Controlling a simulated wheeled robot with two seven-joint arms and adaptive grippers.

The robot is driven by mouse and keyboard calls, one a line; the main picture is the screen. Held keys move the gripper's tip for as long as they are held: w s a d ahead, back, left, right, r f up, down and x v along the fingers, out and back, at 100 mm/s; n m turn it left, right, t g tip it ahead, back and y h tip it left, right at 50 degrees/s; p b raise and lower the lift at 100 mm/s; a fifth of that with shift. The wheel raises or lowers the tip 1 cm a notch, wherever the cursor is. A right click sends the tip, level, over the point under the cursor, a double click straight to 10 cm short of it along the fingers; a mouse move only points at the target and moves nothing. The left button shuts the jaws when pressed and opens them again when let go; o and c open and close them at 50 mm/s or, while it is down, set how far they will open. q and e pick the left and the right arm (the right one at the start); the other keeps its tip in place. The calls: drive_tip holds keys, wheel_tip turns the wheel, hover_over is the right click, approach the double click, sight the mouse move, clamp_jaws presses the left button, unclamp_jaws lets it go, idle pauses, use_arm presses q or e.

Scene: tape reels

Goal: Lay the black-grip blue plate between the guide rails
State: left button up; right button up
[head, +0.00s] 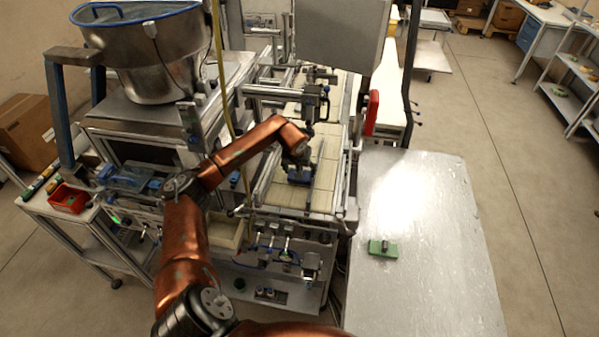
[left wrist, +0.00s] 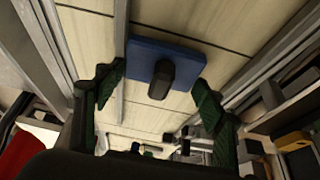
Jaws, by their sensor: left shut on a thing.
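The blue plate with a black grip (left wrist: 165,65) is between the fingertips of my left gripper (left wrist: 158,82) in the left wrist view. The fingers are spread to about the plate's width, at its two sides, with the grip between them. In the head view, my left gripper (head: 300,163) is over the pale tiled conveyor bed, with the blue plate (head: 300,178) just below it. A thin metal guide rail (left wrist: 120,30) runs by the plate's left edge; another metal rail (left wrist: 275,65) lies to the right. I cannot tell whether the plate touches the bed. My right gripper is out of view.
A green plate with a dark grip (head: 382,248) lies on the metal table (head: 430,270) at right, otherwise clear. A large steel hopper (head: 150,50) stands at left. A yellow hose (head: 222,80) hangs near my left arm. A red bin (head: 69,198) sits on the left cart.

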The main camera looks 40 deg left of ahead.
use_arm(q)
drive_tip(key=shift+w+a+f, duration=0.1)
drive_tip(key=shift+f, duration=0.55)
drive_tip(key=shift+s+f+b, duration=0.3)
drive_tip(key=shift+f+b, duration=0.25)
drive_tip(key=shift+f, duration=0.1)
drive_tip(key=o, duration=0.9)
drive_tip(key=shift+f, duration=0.1)
drive_tip(key=o, duration=0.4)
drive_tip(key=shift+w+f, duration=0.1)
drive_tip(key=shift+f, duration=0.1)
drive_tip(key=shift+r, duration=0.1)
drive_tip(key=shift+r, duration=0.15)
drive_tip(key=shift+w+r+p, duration=0.1)
drive_tip(key=shift+r+p, duration=0.45)
drive_tip(key=shift+r, duration=0.05)
drive_tip(key=b+v, duration=0.1)
drive_tip(key=v, duration=1.1)
drive_tip(key=shift+r, duration=0.1)
